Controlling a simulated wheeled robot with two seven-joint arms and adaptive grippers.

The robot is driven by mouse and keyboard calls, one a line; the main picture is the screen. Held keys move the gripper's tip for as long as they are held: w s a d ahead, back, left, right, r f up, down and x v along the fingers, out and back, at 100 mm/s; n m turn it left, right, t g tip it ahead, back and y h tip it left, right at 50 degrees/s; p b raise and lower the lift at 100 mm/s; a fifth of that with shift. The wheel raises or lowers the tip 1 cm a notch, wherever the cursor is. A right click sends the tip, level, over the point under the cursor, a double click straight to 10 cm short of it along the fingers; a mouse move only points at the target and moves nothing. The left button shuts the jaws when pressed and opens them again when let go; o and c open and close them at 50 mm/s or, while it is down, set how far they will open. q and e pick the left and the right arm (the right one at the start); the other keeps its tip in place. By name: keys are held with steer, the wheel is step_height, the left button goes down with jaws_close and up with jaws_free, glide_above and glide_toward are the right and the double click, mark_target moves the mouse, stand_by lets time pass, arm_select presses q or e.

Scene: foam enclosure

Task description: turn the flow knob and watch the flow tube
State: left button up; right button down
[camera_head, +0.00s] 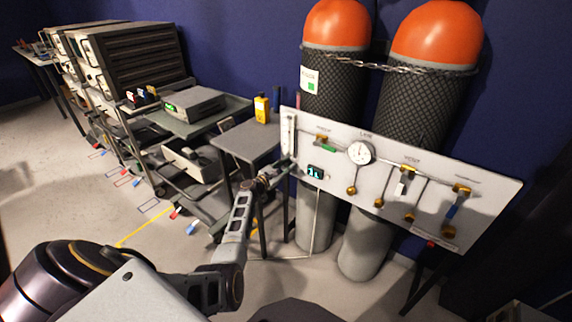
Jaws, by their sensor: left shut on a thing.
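The white gas panel (385,170) stands in front of the two cylinders. The flow tube (290,132) is a narrow upright strip at the panel's left edge; its reading is too small to tell. My left arm reaches up from the bottom, and my left gripper (285,167) is at the panel's lower left, just below the tube. It is shut on the flow knob, which the fingers hide. My right gripper is not in view.
A small grey table (245,142) and a cart with an instrument (194,103) stand to the left.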

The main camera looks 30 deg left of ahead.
arm_select(q)
steer(key=n+p, duration=0.2)
steer(key=n, duration=0.3)
steer(key=shift+f+n, duration=0.1)
steer(key=shift+n, duration=0.2)
steer(key=shift+n+p, duration=0.5)
steer(key=shift+n, duration=0.5)
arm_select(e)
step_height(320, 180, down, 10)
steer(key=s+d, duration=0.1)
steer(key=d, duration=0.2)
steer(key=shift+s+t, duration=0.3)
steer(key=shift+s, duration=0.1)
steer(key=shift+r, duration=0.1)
arm_select(q)
steer(key=o, duration=1)
steer(key=shift+o, duration=0.3)
steer(key=shift+s, duration=0.1)
steer(key=s+a, duration=0.1)
steer(key=s, duration=1)
steer(key=shift+s+a+f, duration=0.15)
steer(key=shift+s+a, duration=0.15)
steer(key=shift+s, duration=0.05)
